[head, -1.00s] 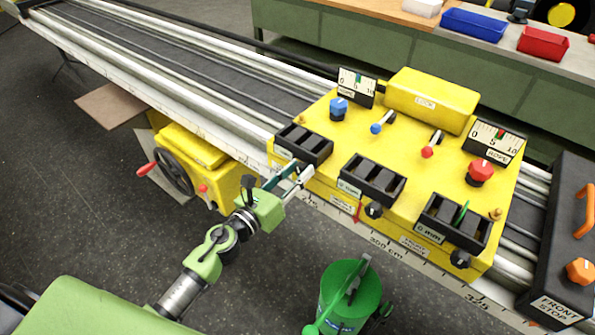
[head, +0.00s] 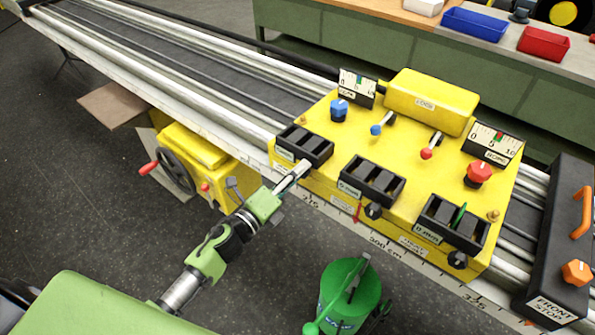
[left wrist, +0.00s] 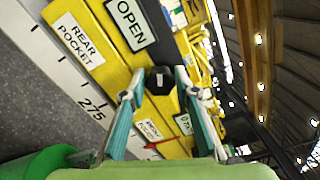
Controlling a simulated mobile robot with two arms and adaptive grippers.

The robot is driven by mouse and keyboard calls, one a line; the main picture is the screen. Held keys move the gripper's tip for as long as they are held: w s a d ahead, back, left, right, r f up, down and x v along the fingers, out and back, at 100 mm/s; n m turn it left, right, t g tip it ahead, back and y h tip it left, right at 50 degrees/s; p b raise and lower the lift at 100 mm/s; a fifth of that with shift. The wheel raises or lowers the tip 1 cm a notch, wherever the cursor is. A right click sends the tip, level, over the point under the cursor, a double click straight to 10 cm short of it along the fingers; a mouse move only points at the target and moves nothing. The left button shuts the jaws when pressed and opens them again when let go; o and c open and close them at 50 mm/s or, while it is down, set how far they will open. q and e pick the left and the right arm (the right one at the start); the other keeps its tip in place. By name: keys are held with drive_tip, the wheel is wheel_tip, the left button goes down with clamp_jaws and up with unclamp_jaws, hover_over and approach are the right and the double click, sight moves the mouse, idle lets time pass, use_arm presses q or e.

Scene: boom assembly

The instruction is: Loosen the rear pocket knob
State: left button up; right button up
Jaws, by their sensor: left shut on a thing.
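The rear pocket is the left black slotted block (head: 305,144) on the yellow carriage in the head view. Its black knob (left wrist: 159,81) shows between the fingers in the left wrist view, beside the OPEN label and the REAR POCKET label (left wrist: 81,41). My left gripper (head: 302,167) is at the carriage's front face below that block and hides the knob in the head view. The left wrist view shows its two fingertips (left wrist: 159,77) shut on the knob from both sides. My right gripper is not in view.
Two more black blocks (head: 372,181) with knobs (head: 374,211) sit to the right on the carriage (head: 400,150). A scale rail (head: 340,225) runs below its front. A green canister (head: 350,292) stands on the floor in front. A black front stop (head: 560,240) is at the right.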

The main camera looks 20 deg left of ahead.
use_arm(q)
drive_tip(key=shift+f+n+p, duration=0.2)
drive_tip(key=shift+n+p, duration=0.8)
drive_tip(key=shift+n, duration=3.2)
drive_tip(key=shift+f+n+p, duration=0.15)
drive_tip(key=shift+n+p, duration=0.85)
drive_tip(key=shift+n, duration=3.5)
drive_tip(key=o, duration=1.1)
drive_tip(key=shift+c, duration=0.2)
drive_tip(key=v, duration=1.2)
